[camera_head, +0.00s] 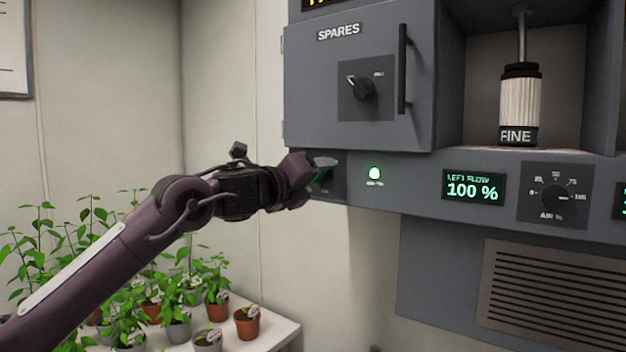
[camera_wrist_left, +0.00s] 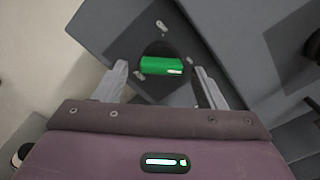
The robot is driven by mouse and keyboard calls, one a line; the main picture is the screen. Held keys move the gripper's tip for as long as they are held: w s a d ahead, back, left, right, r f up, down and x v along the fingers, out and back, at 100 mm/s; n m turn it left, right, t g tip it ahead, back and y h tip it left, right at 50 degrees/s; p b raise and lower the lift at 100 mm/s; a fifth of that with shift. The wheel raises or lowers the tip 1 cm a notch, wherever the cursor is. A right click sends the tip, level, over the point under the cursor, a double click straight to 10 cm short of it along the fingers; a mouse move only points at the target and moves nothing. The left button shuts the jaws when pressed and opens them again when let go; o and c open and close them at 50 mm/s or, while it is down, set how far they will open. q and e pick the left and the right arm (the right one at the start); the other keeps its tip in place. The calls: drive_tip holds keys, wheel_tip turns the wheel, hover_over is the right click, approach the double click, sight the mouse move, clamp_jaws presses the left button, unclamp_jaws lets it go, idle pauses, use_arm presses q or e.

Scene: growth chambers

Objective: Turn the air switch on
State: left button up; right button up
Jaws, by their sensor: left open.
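The air switch looks to be the green piece (camera_wrist_left: 160,66) in a round dark recess on a dark square plate in the left wrist view. In the head view only a bit of its green (camera_head: 321,176) shows, at the left end of the grey panel, mostly hidden by my gripper. My left gripper (camera_head: 325,166) is in front of this plate. In the left wrist view my left gripper (camera_wrist_left: 160,85) is open, with one finger on each side of the green piece and nothing held. I cannot tell whether the fingers touch it. My right gripper is not in view.
A display (camera_head: 474,187) reads LEFT FLOW 100 %, beside an AIR % dial (camera_head: 556,196). The SPARES door (camera_head: 350,125), with knob and handle, is above. Potted plants stand on a white table (camera_head: 272,336) below.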

use_arm(q)
drive_tip(key=shift+s+a+f, duration=0.15)
drive_tip(key=shift+s+a, duration=0.1)
drive_tip(key=shift+s, duration=0.05)
drive_tip(key=b+v, duration=0.3)
drive_tip(key=v, duration=0.4)
drive_tip(key=shift+w, duration=0.1)
